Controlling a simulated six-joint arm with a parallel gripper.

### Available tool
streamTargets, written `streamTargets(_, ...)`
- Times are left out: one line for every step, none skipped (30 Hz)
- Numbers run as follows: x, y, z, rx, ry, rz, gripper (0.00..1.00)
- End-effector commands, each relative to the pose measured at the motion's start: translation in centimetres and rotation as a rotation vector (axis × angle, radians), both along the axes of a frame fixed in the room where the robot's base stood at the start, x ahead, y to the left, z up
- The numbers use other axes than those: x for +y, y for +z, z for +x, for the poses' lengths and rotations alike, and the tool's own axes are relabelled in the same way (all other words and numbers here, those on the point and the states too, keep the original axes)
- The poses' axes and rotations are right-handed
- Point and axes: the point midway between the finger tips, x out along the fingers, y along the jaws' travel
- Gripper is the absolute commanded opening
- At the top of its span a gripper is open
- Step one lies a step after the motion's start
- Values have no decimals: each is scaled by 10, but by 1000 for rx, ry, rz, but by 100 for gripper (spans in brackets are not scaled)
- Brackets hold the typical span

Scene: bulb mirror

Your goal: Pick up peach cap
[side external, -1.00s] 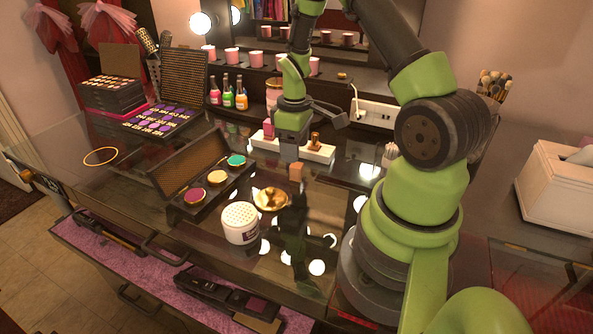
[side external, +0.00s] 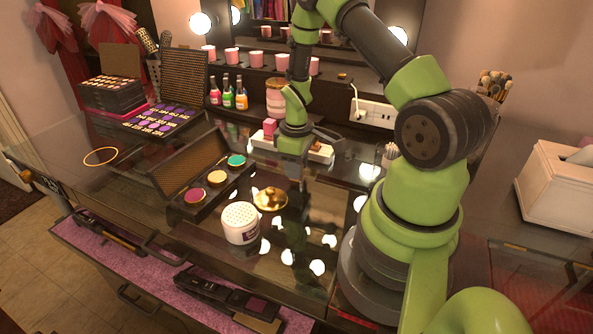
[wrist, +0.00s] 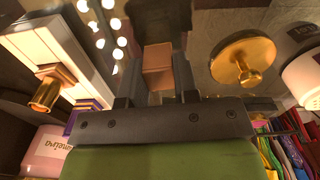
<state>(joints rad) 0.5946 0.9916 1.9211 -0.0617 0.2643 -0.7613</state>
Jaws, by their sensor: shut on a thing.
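The peach cap (wrist: 158,68) is a small peach-brown block, seen in the wrist view between the two dark fingers of my gripper (wrist: 162,88). My gripper is shut on it. In the side external view my gripper (side external: 296,178) points down low over the dark glossy tabletop, just in front of the white tray. The cap is mostly hidden behind the fingers there. I cannot tell whether the cap still touches the tabletop.
A gold knobbed lid (side external: 271,198) and a white jar (side external: 239,224) stand left of and nearer than my gripper. An open palette (side external: 214,178) lies further left. The white tray (side external: 262,142) holds a pink item and others behind. Glossy tabletop is clear to the right.

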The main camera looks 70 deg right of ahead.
Motion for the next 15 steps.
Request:
streamTargets(0, 0, 0, 0, 0, 0, 6)
streamTargets(0, 0, 0, 0, 0, 0, 6)
streamTargets(0, 0, 0, 0, 0, 0, 6)
streamTargets(0, 0, 0, 0, 0, 0, 6)
streamTargets(0, 0, 0, 0, 0, 0, 6)
streamTargets(0, 1, 0, 0, 0, 0, 6)
streamTargets(0, 2, 0, -1, 0, -1, 6)
streamTargets(0, 3, 0, -1, 0, -1, 6)
streamTargets(0, 5, 0, -1, 0, -1, 6)
streamTargets(0, 7, 0, -1, 0, -1, 6)
streamTargets(0, 10, 1, -2, 0, -1, 6)
streamTargets(0, 15, 1, -2, -1, -2, 6)
streamTargets(0, 19, 1, -3, -1, -2, 6)
streamTargets(0, 24, 1, -3, -1, -3, 6)
streamTargets(-1, 31, 1, -5, -1, -4, 6)
